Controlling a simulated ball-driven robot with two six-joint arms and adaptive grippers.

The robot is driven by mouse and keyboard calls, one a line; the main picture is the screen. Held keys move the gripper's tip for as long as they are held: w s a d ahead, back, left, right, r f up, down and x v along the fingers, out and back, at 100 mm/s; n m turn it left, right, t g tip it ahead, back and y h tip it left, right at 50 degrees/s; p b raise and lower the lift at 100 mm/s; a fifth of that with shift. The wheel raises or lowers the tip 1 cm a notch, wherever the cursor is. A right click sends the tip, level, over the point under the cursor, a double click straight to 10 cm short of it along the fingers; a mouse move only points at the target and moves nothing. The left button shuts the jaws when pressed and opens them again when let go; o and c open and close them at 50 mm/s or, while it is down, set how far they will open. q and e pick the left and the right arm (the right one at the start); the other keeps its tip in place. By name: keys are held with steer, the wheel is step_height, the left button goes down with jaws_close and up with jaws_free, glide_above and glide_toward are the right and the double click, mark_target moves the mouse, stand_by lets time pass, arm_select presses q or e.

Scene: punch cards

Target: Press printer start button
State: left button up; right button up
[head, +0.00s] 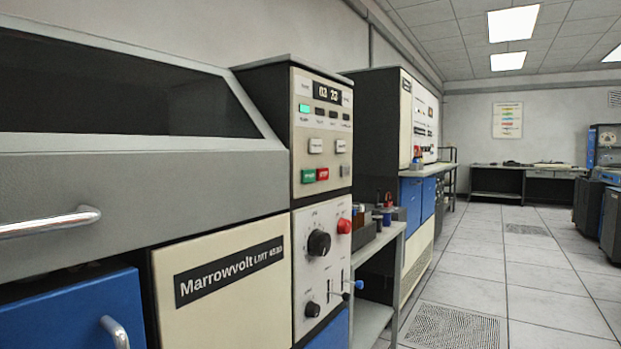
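The printer (160,190) is the large grey, cream and blue cabinet labelled "Marrowvolt LMT 4530", filling the left half of the head view. Its upright control panel (300,135) carries a green button (308,176) and a red button (323,174) side by side. Their lettering is too small to read for sure. Above them are two pale buttons, a lit green lamp (304,108) and a small display (327,92) with white digits. Below are black knobs (319,243) and a red round button (344,226). Neither of my grippers is in view.
A metal handle (50,222) sticks out from the printer's front. A small grey side table (372,245) with small parts stands beyond the panel, before another cabinet (385,120). Open tiled floor (500,265) lies to the right. Blue machines (605,205) stand at the far right.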

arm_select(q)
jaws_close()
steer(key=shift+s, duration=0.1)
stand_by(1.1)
